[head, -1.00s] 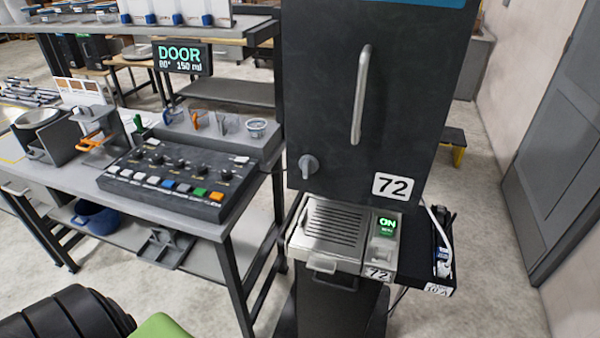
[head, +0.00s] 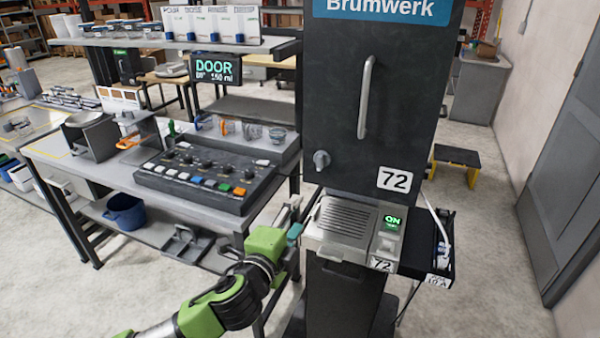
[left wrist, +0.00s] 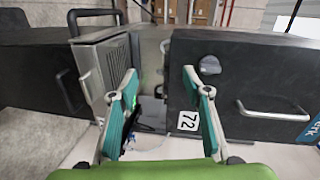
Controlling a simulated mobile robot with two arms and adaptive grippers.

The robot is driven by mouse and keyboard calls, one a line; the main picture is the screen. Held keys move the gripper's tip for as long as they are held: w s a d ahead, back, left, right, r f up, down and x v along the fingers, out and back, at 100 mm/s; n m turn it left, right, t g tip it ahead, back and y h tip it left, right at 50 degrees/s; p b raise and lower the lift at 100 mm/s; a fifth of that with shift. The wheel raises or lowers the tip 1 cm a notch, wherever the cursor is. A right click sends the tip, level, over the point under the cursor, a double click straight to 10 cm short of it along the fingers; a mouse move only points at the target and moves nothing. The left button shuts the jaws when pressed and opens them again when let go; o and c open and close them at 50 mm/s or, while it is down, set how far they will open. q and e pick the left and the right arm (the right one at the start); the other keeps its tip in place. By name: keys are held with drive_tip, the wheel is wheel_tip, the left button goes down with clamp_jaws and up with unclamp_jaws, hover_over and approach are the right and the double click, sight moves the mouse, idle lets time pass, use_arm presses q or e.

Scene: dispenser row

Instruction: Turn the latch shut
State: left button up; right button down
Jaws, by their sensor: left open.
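The latch (head: 321,160) is a small grey knob low on the left side of the dark cabinet door (head: 350,60), below and left of its long bar handle (head: 366,97). I cannot tell from its angle whether it is locked. My left gripper (head: 295,218) is below and left of the latch, apart from it, beside the grilled tray. In the left wrist view the open, empty fingers (left wrist: 160,76) have teal pads, and the latch (left wrist: 210,64) shows beyond the right finger. My right gripper is out of view.
The bench on the left holds a button console (head: 205,175) and a DOOR display (head: 215,69). A yellow and black step stool (head: 456,160) stands to the right.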

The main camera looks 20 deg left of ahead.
use_arm(q)
drive_tip(key=m+t, duration=0.1)
drive_tip(key=t, duration=0.1)
approach(319, 164)
drive_tip(key=s, duration=0.5)
drive_tip(key=shift+h, duration=0.3)
drive_tip(key=w+p, duration=0.1)
drive_tip(key=w, duration=0.5)
drive_tip(key=w+p, duration=0.2)
drive_tip(key=w, duration=0.4)
drive_tip(key=shift+w+a+r, duration=0.15)
drive_tip(key=shift+w, duration=0.15)
drive_tip(key=shift+w+p, duration=0.4)
drive_tip(key=shift+w, duration=0.4)
drive_tip(key=c, duration=1.1)
